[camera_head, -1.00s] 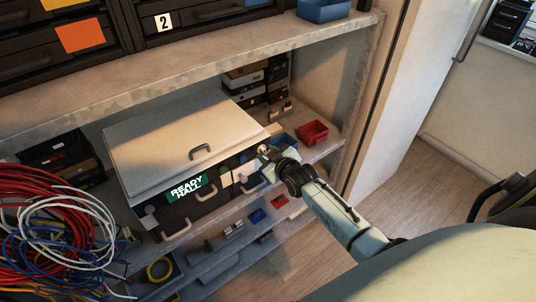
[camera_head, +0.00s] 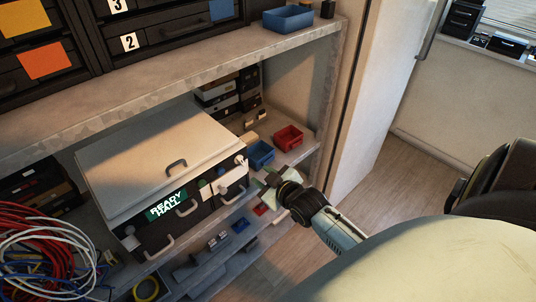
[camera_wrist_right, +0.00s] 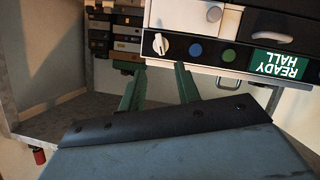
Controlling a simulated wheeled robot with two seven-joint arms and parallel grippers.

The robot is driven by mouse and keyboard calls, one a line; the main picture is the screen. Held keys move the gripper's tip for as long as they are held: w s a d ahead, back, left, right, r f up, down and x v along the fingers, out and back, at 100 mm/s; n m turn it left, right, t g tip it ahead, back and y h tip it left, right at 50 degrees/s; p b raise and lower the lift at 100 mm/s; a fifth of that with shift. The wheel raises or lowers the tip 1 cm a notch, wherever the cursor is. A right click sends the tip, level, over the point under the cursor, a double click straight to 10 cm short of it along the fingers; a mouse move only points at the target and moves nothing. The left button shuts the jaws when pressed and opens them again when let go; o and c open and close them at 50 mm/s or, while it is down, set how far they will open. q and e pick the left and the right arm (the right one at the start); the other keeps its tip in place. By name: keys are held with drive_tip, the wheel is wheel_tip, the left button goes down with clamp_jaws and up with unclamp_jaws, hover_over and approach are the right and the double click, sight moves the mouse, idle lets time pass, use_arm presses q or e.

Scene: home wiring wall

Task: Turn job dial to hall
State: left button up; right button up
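A dark machine with a pale lid (camera_head: 160,150) sits on the shelf. Its green display (camera_head: 166,205) reads "READY HALL"; the display also shows upside down in the right wrist view (camera_wrist_right: 278,62). The white job dial (camera_wrist_right: 161,44) is at the panel's end, beside a blue and a green button, and appears at the panel's right end in the head view (camera_head: 241,162). My right gripper (camera_wrist_right: 160,86) is open and empty, its green fingers apart from the dial. In the head view the right gripper (camera_head: 266,183) is just right of the panel. My left gripper is not in view.
A blue bin (camera_head: 260,154) and a red bin (camera_head: 289,138) stand on the shelf behind my right gripper. Coiled red, white and blue cables (camera_head: 45,250) are at the left. Open floor (camera_head: 400,180) lies to the right.

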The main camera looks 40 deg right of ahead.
drive_tip(key=shift+v, duration=1.1)
drive_tip(key=s+a+f+g+b, duration=0.15)
drive_tip(key=s+f, duration=0.35)
drive_tip(key=f, duration=0.5)
drive_tip(key=s+a+f+m+g+b, duration=0.1)
drive_tip(key=s+f+g+b, duration=0.3)
drive_tip(key=f, duration=0.7)
drive_tip(key=s+a+f+g+p, duration=0.1)
drive_tip(key=s+a+f, duration=0.1)
drive_tip(key=s+f, duration=0.6)
drive_tip(key=s+a+f+g+b, duration=0.1)
drive_tip(key=s+f+g+b, duration=0.1)
drive_tip(key=s+f, duration=0.7)
drive_tip(key=s+a+f+g+y+b, duration=0.1)
drive_tip(key=s+f+g, duration=0.3)
drive_tip(key=s+f, duration=0.5)
drive_tip(key=s+a, duration=0.1)
drive_tip(key=s, duration=0.3)
drive_tip(key=shift+s+a+b, duration=0.25)
drive_tip(key=shift+a+b, duration=0.1)
drive_tip(key=shift+c, duration=0.4)
